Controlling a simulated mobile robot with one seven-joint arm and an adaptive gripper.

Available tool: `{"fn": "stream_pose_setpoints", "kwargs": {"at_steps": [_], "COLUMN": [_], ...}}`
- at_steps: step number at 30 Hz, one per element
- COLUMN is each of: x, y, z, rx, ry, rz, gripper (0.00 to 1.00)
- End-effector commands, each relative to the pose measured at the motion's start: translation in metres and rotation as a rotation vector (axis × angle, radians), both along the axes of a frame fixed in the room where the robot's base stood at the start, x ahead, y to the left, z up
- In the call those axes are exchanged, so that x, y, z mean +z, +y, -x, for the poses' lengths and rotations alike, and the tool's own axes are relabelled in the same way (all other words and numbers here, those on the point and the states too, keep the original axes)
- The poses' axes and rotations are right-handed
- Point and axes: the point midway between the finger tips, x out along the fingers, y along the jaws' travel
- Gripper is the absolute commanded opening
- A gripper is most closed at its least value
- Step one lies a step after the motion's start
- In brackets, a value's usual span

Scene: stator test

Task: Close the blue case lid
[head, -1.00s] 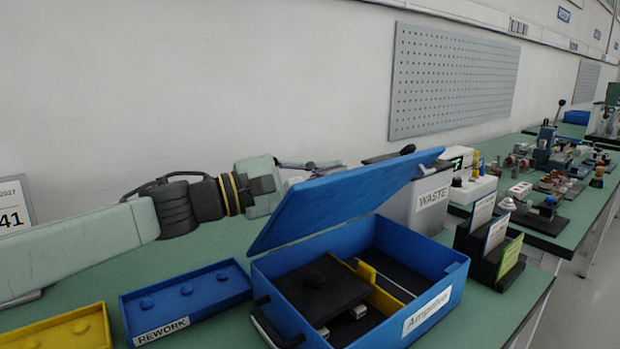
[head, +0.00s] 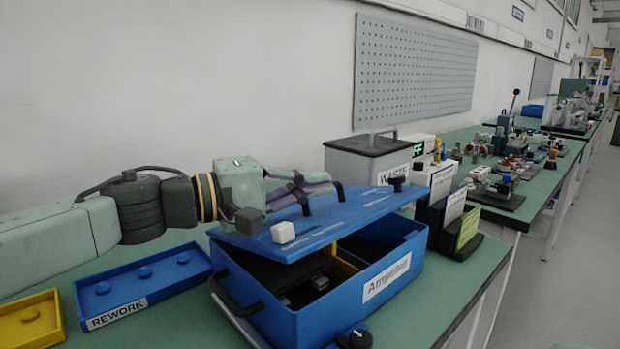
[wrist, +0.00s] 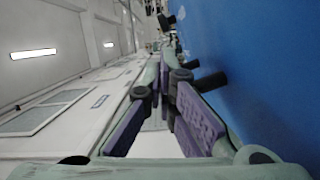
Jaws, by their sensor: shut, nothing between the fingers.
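The blue case (head: 310,318) labelled Ampullen stands on the green bench. Its blue lid (head: 345,220) is partly open and slopes over the case, with a gap at the front showing dark and yellow inserts. My gripper (head: 338,191) is shut and empty at the far side of the lid, its purple-padded fingers along the lid's upper face. Whether it touches the lid cannot be told. In the wrist view, the lid (wrist: 265,65) fills the right side, close beside my fingers (wrist: 168,85).
A blue REWORK tray (head: 150,275) and a yellow tray (head: 28,322) lie left of the case. A grey WASTE bin (head: 365,160) stands behind it, with a sign holder (head: 435,215) to the right. A wall with a pegboard (head: 415,70) closes the back.

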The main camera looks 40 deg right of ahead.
Motion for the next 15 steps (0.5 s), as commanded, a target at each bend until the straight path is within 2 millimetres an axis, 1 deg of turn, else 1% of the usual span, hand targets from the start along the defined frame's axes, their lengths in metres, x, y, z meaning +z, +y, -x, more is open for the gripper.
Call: {"fn": "stream_pose_setpoints", "kwargs": {"at_steps": [6,15], "x": [-0.008,-0.013], "y": [0.0,0.0], "z": [0.001,0.001], "rx": [0.001,0.001], "ry": [-0.059,-0.104], "rz": [0.003,0.006], "gripper": [0.0,0.0]}}
